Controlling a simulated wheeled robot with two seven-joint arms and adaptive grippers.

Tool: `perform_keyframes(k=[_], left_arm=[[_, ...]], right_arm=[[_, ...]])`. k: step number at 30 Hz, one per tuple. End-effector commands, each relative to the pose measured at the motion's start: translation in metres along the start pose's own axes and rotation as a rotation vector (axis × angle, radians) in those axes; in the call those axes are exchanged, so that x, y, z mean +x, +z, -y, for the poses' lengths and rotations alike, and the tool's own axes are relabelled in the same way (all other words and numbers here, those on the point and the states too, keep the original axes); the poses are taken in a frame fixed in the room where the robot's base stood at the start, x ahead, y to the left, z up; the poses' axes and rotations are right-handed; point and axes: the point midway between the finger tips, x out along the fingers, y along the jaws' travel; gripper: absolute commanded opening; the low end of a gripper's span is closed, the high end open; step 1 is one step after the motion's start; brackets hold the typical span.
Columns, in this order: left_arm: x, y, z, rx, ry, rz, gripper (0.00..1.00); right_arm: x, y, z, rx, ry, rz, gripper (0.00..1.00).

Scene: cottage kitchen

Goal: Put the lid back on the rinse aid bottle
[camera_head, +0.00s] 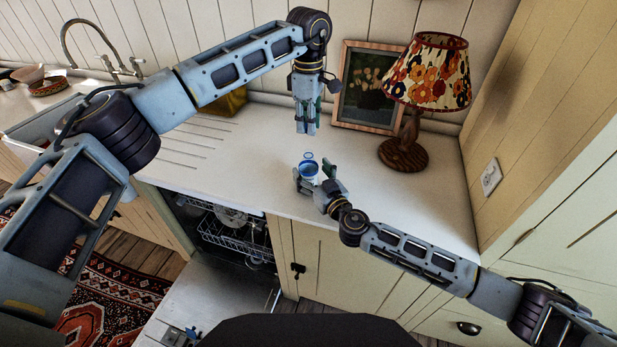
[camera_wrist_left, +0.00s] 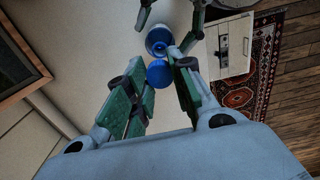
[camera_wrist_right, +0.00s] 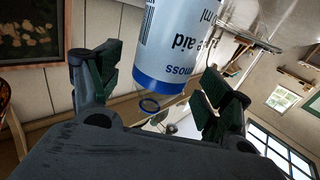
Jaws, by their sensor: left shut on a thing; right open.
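The rinse aid bottle (camera_head: 309,174), white with a blue top, stands upright on the counter. My left gripper (camera_head: 306,131) points down, above and apart from the bottle. In its wrist view it is shut on the round blue lid (camera_wrist_left: 158,74), with the bottle (camera_wrist_left: 158,42) beyond. The lid is not distinguishable in the head view.
A lamp (camera_head: 407,150) and a framed picture (camera_head: 367,90) stand behind, right of my left gripper. The counter's front edge is close to the bottle. An open dishwasher (camera_head: 225,235) is below left. The drainboard counter (camera_head: 185,145) to the left is clear.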

Motion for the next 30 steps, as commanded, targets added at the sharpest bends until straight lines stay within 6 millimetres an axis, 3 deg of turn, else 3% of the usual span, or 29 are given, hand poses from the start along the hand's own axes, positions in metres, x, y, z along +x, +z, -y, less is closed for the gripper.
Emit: perform_keyframes(k=[9, 22, 30], left_arm=[[0.000, 0.000, 0.000, 0.000, 0.000, 0.000, 0.16], [0.000, 0.000, 0.000, 0.000, 0.000, 0.000, 0.16], [0.000, 0.000, 0.000, 0.000, 0.000, 0.000, 0.16]], right_arm=[[0.020, -0.001, 0.001, -0.001, -0.001, -0.001, 0.78], [0.023, 0.000, 0.000, 0.000, 0.000, 0.000, 0.78], [0.023, 0.000, 0.000, 0.000, 0.000, 0.000, 0.46]])
